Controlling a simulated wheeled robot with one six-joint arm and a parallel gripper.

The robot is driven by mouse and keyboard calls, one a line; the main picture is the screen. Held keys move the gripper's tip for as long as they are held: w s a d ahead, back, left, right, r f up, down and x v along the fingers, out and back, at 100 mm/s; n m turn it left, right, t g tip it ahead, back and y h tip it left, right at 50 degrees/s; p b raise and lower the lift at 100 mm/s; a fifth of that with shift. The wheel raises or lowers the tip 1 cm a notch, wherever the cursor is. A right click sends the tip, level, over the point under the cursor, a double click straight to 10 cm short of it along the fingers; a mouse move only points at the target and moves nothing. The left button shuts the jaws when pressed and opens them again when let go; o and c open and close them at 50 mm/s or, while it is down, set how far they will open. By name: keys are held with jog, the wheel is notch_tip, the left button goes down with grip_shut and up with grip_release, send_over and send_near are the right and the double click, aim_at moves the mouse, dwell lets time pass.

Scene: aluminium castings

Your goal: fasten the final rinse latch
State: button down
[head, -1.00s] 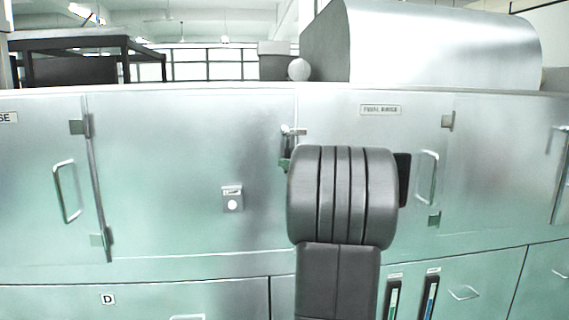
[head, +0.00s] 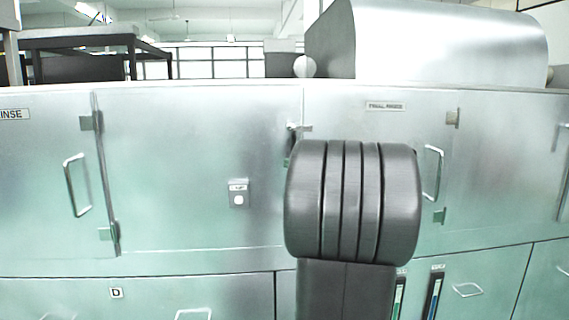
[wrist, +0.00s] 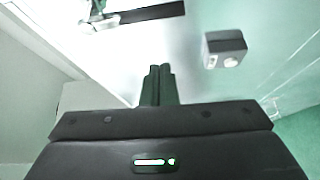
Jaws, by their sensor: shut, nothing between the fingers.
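The final rinse door (head: 400,130) carries a "FINAL RINSE" label (head: 385,106) and a bar handle (head: 433,172). Its latch (head: 292,128) sits at the door's left edge, a small metal fitting with a dark lever hanging down; my arm hides the area just below it. In the wrist view the latch (wrist: 98,20) is near the top left, a silver pivot with a long dark lever (wrist: 150,13). My gripper (wrist: 159,70) is shut and empty, apart from the lever in that picture. The head view hides the gripper behind my arm. I cannot tell whether the latch is engaged.
A small box with a round white button (head: 238,194) sticks out from the panel left of the latch; it also shows in the wrist view (wrist: 225,48), right of my fingers. Another door handle (head: 77,185) stands further left. Gauges (head: 432,298) are low on the front.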

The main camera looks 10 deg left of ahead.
jog(key=shift+v, duration=2.1)
jog(key=shift+a+r, duration=0.1)
jog(key=w+a+r+m+t+b, duration=0.2)
jog(key=w+a+m+t+b, duration=0.1)
jog(key=w+a+m+b, duration=0.2)
jog(key=shift+w+a+r+m+t+y, duration=0.35)
jog(key=shift+w+a+m, duration=0.85)
jog(key=shift+a, duration=0.65)
jog(key=shift+s, duration=0.15)
